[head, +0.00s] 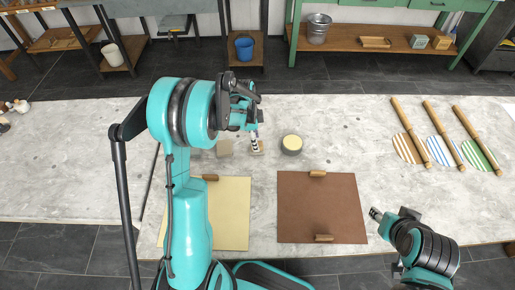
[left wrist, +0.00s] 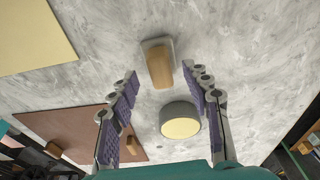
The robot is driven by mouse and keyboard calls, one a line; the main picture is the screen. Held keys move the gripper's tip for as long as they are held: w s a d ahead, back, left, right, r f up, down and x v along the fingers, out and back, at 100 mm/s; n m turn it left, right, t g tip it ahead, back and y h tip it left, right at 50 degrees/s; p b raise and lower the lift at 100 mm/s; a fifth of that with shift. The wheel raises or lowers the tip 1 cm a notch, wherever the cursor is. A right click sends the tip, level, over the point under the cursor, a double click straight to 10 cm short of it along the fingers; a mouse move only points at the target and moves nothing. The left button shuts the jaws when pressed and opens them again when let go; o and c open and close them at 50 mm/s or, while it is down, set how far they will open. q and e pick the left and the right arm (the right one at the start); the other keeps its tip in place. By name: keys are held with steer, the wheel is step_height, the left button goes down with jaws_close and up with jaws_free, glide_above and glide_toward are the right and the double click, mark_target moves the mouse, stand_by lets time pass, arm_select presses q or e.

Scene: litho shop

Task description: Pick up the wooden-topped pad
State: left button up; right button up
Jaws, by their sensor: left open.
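The wooden-topped pad (left wrist: 158,66) is a small grey block with a tan wooden top, lying on the stone table. In the left wrist view it lies beyond and between my fingertips. In the head view only a bit of its wood (head: 261,147) shows beside my gripper. My left gripper (head: 256,138) is open above it, with both ridged fingers apart in the left wrist view (left wrist: 160,75) and nothing held. My right gripper (head: 377,216) is at the table's front edge, far from the pad; its finger state is unclear.
A round grey tin (head: 291,144) with a pale top stands close right of the pad. A yellow sheet (head: 232,215) and brown board (head: 322,207) lie in front. Several wooden rods (head: 443,134) and striped discs lie far right.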

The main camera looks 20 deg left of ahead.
arm_select(q)
steer(key=f, duration=0.2)
steer(key=f+b, duration=0.1)
steer(key=shift+w+d+f, duration=0.1)
steer(key=shift+w+d, duration=0.1)
steer(key=shift+d, duration=0.05)
jaws_close()
